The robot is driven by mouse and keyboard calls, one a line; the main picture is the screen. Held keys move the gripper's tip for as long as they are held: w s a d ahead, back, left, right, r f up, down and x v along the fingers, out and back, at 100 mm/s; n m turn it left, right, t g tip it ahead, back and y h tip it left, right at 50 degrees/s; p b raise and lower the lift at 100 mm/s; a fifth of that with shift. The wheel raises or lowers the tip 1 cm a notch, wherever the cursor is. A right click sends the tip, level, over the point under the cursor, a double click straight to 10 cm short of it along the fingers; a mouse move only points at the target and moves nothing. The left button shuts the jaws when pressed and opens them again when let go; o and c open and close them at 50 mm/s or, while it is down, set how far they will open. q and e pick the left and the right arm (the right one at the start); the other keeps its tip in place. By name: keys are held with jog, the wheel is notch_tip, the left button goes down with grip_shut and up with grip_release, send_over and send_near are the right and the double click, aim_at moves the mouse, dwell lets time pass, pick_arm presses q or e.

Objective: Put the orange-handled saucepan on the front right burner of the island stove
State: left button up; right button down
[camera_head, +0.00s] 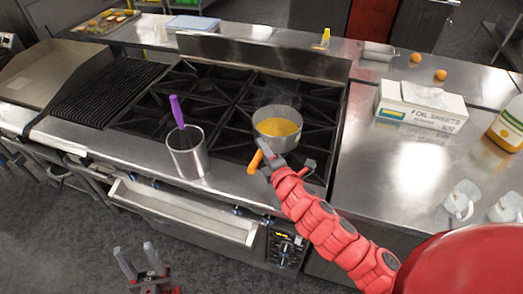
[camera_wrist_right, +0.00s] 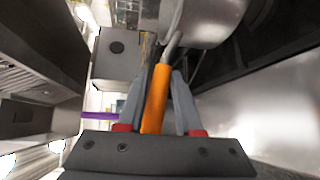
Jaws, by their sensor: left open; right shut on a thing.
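The saucepan (camera_head: 278,130) is a metal pan with yellow-orange contents and an orange handle (camera_head: 254,161). In the head view it is over the right part of the black stove (camera_head: 222,92); I cannot tell whether its base touches the grate. My right gripper (camera_head: 266,160) is shut on the orange handle. In the right wrist view the handle (camera_wrist_right: 158,98) lies between the two grey fingers (camera_wrist_right: 160,105), with the pan's metal side (camera_wrist_right: 195,22) beyond. My left gripper (camera_head: 138,262) is open and empty, low over the floor in front of the stove.
A metal container (camera_head: 187,152) with a purple-handled utensil (camera_head: 177,111) stands on the stove's front ledge, left of the pan. An open drawer (camera_head: 185,212) juts out below. The right counter holds a foil sheets box (camera_head: 421,106), white mugs (camera_head: 461,200) and a bottle (camera_head: 510,127).

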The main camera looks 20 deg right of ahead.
jog(key=w+f+p, duration=0.1)
jog(key=f, duration=0.1)
jog(key=w+f+p, duration=0.1)
jog(key=w, duration=0.1)
jog(key=shift+w+d+f, duration=0.2)
jog(key=shift+f, duration=0.2)
jog(key=c, duration=0.6)
grip_release()
jog(key=shift+s, duration=0.1)
